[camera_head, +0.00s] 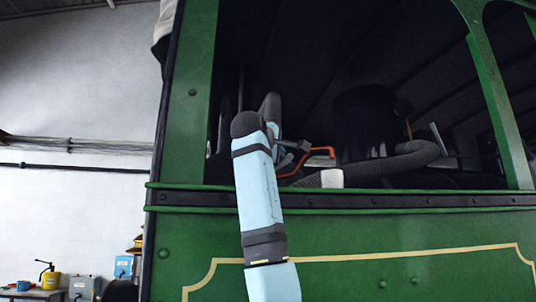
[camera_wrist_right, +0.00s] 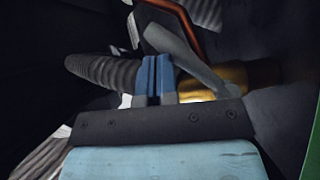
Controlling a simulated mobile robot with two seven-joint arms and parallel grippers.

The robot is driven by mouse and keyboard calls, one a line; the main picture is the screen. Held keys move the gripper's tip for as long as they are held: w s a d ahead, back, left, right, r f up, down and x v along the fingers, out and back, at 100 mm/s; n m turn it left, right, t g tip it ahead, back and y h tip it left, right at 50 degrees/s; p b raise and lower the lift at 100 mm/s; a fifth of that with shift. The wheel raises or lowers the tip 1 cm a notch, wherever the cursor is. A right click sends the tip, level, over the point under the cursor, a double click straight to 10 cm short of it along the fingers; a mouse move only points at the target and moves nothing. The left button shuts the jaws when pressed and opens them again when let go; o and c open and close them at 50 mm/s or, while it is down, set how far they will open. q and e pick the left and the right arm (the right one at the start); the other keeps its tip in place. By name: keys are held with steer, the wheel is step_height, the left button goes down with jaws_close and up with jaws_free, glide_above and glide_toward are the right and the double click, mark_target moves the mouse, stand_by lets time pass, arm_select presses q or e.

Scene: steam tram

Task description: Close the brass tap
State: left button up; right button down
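In the right wrist view a brass-coloured cylinder (camera_wrist_right: 238,76), which looks like the body of the brass tap, lies just right of my right gripper's fingers. A grey flat lever (camera_wrist_right: 180,45) runs slantwise from upper left down to this brass part. My right gripper (camera_wrist_right: 157,68) has its two blue fingers together, with nothing visible between them. The fingers are close beside the lever; I cannot tell whether they touch it. In the head view my right gripper (camera_head: 290,155) is inside the green cab's window opening, small and partly hidden by my arm. My left gripper is not in view.
An orange-red bent bar (camera_head: 318,152) is just right of my right gripper. A ribbed grey hose (camera_head: 375,168) runs behind the window sill (camera_head: 420,200). Green window posts (camera_head: 190,90) frame the opening. The cab's inside is dark.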

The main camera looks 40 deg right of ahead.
steer(key=shift+s+d+f+m+y+b, duration=0.2)
steer(key=shift+s+d+f+m, duration=0.1)
steer(key=shift+d+f, duration=0.2)
steer(key=shift+s+d+f+m+y+b, duration=0.2)
steer(key=shift+d+f+m, duration=0.15)
steer(key=shift+f, duration=0.1)
steer(key=shift+s+d+f+m+y+b, duration=0.15)
steer(key=shift+d+f+m+y+b, duration=0.25)
steer(key=shift+f+y, duration=0.3)
steer(key=shift+d+f, duration=0.1)
steer(key=shift+f, duration=0.05)
